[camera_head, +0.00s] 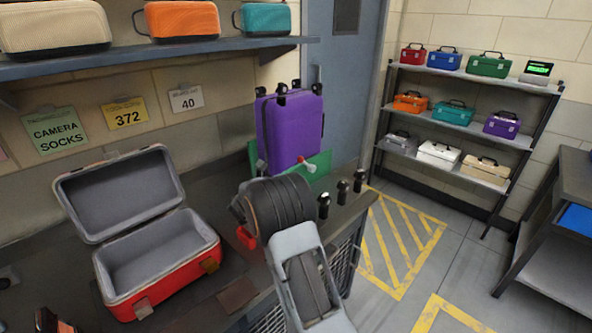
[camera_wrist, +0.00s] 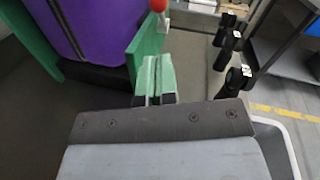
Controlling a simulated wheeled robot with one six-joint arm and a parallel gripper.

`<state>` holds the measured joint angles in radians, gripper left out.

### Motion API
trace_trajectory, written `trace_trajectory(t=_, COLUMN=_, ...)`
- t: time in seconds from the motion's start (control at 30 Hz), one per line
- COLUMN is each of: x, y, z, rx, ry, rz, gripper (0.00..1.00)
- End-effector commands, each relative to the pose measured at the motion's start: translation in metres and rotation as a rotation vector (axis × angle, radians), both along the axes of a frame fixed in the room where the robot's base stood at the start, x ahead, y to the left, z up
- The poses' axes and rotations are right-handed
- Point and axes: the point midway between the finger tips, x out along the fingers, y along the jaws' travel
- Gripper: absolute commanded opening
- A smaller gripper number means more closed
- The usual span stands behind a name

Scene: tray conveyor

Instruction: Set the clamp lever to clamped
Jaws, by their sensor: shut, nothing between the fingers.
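The clamp lever (camera_head: 309,166) has a red knob and a short pale arm, and it stands at the green clamp plate (camera_head: 322,172) beside the purple case (camera_head: 290,128). In the wrist view the red knob (camera_wrist: 158,5) shows at the top edge, above the green plate (camera_wrist: 149,42). My gripper (camera_wrist: 155,78) is shut and empty, its green-padded fingers together just below the knob in the picture. I cannot tell whether they touch the plate. In the head view my arm hides the gripper. The purple case stands upright between green plates.
An open red case (camera_head: 165,285) with grey lining lies on the bench at left. Several black-stemmed knobs (camera_head: 342,191) stand right of the clamp along the bench edge. A shelf of small cases (camera_head: 465,115) stands at the far right. Yellow-striped floor is clear.

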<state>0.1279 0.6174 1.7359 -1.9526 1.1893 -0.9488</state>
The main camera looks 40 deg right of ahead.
Motion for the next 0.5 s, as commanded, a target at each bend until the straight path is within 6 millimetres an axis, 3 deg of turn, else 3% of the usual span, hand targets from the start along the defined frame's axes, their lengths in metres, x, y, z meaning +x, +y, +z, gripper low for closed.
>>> trace_trajectory(t=0.27, x=0.001, y=-0.003, z=0.0, rx=0.003, ry=-0.002, rz=-0.002, gripper=0.0)
trace_trajectory(t=0.5, x=0.013, y=-0.032, z=0.0, rx=0.003, ry=-0.002, rz=-0.005, gripper=0.0)
